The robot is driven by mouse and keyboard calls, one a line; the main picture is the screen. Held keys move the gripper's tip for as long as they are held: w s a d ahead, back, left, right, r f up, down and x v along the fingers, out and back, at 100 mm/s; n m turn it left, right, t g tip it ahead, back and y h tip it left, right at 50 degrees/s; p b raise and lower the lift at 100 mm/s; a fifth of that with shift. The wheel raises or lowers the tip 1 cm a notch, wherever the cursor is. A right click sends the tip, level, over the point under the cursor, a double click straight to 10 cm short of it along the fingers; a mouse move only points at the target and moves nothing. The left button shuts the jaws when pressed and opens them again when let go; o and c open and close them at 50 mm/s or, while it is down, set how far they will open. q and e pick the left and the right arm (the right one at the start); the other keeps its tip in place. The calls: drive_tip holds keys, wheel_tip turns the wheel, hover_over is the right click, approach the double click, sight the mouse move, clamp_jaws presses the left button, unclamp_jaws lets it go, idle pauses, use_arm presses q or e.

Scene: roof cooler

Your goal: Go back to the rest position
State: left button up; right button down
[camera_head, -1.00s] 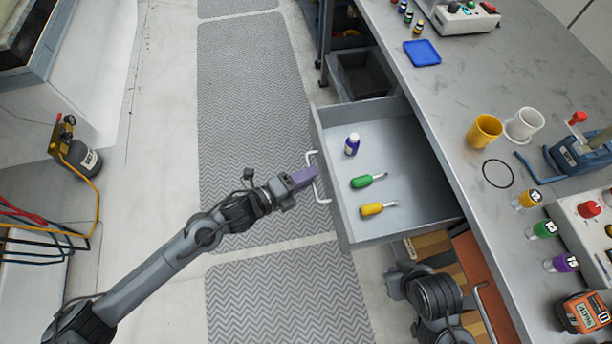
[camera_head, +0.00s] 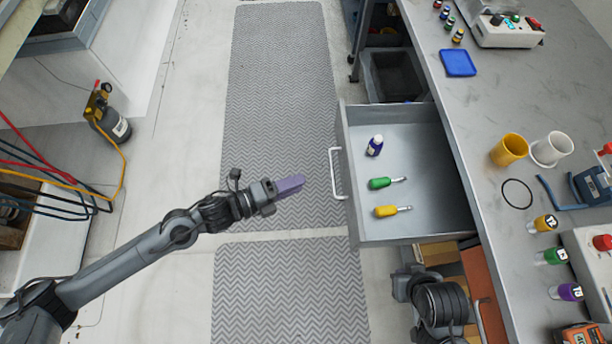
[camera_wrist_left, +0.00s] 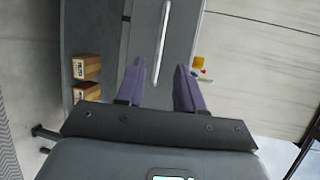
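My left gripper (camera_head: 292,185) is to the left of the open drawer (camera_head: 346,205), apart from its white handle (camera_head: 336,172). In the left wrist view its two purple fingers (camera_wrist_left: 160,82) are spread with nothing between them, and the drawer handle (camera_wrist_left: 163,40) lies ahead of the gap. The drawer holds a dark blue bottle with a white cap (camera_head: 374,146), a green screwdriver (camera_head: 381,183) and a yellow screwdriver (camera_head: 387,211). Part of my right arm shows low beside the workbench; its gripper is not visible.
The grey workbench (camera_head: 465,125) bears a blue tray (camera_head: 458,63), a yellow cup (camera_head: 509,150), a white cup (camera_head: 551,149) and several bottles. A gas cylinder (camera_head: 112,122) with hoses stands at the left. The matted floor (camera_head: 275,90) between is clear.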

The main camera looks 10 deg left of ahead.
use_arm(q)
drive_tip(key=shift+s+a+r, duration=0.1)
drive_tip(key=shift+s+a, duration=0.2)
drive_tip(key=shift+a, duration=0.1)
